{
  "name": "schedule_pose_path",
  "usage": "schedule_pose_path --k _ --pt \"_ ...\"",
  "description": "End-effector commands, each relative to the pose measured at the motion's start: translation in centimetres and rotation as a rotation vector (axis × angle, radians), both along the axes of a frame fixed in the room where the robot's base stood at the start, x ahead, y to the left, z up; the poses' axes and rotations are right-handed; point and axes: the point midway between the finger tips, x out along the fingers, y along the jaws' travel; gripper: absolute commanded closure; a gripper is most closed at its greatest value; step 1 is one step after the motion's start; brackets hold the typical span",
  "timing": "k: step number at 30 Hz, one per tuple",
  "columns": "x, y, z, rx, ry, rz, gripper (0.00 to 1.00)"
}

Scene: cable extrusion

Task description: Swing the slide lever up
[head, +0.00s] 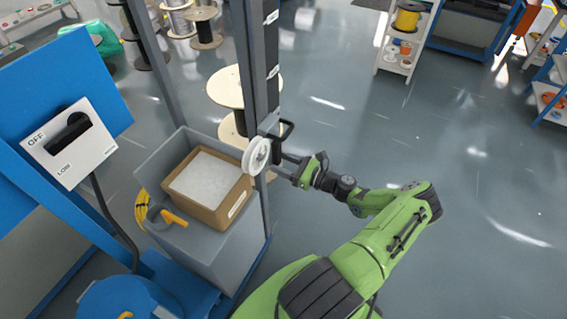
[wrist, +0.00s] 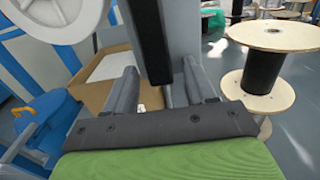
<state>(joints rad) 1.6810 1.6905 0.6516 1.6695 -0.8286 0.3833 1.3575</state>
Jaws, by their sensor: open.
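The slide lever, a dark handle (head: 287,130), sits on the side of the grey upright post, beside a white pulley wheel (head: 257,156). In the wrist view a dark bar (wrist: 150,40), which looks like the lever, comes down between my two fingers. My gripper (head: 284,164) is at the post, just below the handle in the head view. In the wrist view my gripper (wrist: 160,85) is open, with one finger on each side of the bar. I cannot tell whether either finger touches it.
A cardboard box (head: 237,205) with white contents sits in a grey bin (head: 205,243) left of the post. A large wooden spool (head: 228,88) stands behind the post. A switch panel (head: 68,145) is at left.

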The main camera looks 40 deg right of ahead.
Motion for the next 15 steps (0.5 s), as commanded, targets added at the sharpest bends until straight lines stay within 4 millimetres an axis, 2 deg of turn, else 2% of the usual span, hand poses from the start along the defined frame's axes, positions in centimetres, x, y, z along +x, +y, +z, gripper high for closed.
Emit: schedule_pose_path --k 1,2,12,15 --pt "-0.02 -0.01 0.0 0.0 0.0 0.0 0.45" --pt "-0.03 -0.01 0.0 0.0 0.0 0.0 0.49" --pt "-0.06 -0.02 0.01 0.0 0.0 0.0 1.0" --pt "-0.06 -0.02 0.01 0.0 0.0 0.0 1.0"
